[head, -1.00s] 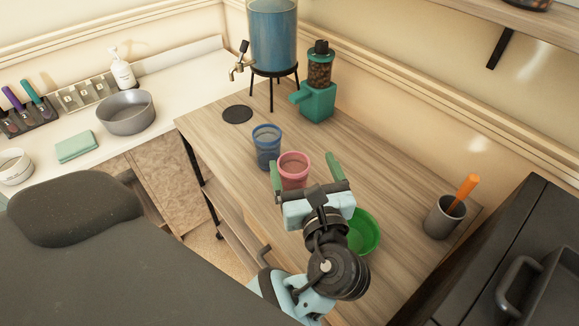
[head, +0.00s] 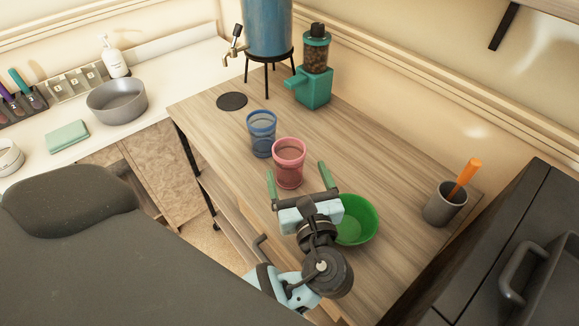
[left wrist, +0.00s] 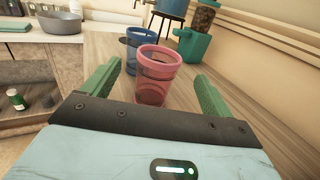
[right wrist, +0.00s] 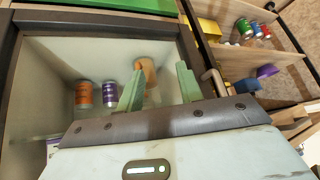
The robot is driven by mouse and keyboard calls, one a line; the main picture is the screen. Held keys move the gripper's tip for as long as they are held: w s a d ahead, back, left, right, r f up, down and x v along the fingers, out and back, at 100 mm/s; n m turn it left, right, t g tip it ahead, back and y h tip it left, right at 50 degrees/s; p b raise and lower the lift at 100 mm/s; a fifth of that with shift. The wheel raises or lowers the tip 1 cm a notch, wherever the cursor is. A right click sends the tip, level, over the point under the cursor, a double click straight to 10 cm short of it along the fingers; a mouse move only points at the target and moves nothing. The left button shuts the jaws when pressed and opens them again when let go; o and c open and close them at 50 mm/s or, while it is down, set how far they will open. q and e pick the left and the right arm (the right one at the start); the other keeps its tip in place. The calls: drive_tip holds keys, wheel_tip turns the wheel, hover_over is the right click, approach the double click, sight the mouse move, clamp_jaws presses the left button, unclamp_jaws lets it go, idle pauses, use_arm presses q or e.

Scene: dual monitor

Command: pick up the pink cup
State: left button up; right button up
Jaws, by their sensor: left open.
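The pink cup (head: 289,163) stands upright on the wooden counter, just right of a blue cup. My left gripper (head: 296,172) is open and empty on the near side of the pink cup, its green fingers pointing toward it. In the left wrist view the pink cup (left wrist: 154,75) shows ahead, in line with the gap between the open fingers of my left gripper (left wrist: 157,72); I see no grip on it. My right gripper (right wrist: 158,75) shows only in its wrist view, fingers apart, over an open compartment with cans.
The blue cup (head: 262,133) stands close behind the pink cup. A green bowl (head: 356,222) sits beside my left gripper. A grey holder (head: 442,206) with an orange handle, a teal grinder (head: 312,90) and a blue dispenser (head: 268,28) stand around. Counter right of the cup is clear.

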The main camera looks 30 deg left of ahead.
sight(293, 161)
use_arm(q)
drive_tip(key=shift+w+a, duration=0.15)
drive_tip(key=x, duration=0.6)
use_arm(e)
drive_tip(key=shift+w+r, duration=0.1)
use_arm(q)
drive_tip(key=shift+c, duration=0.4)
drive_tip(key=c, duration=1.3)
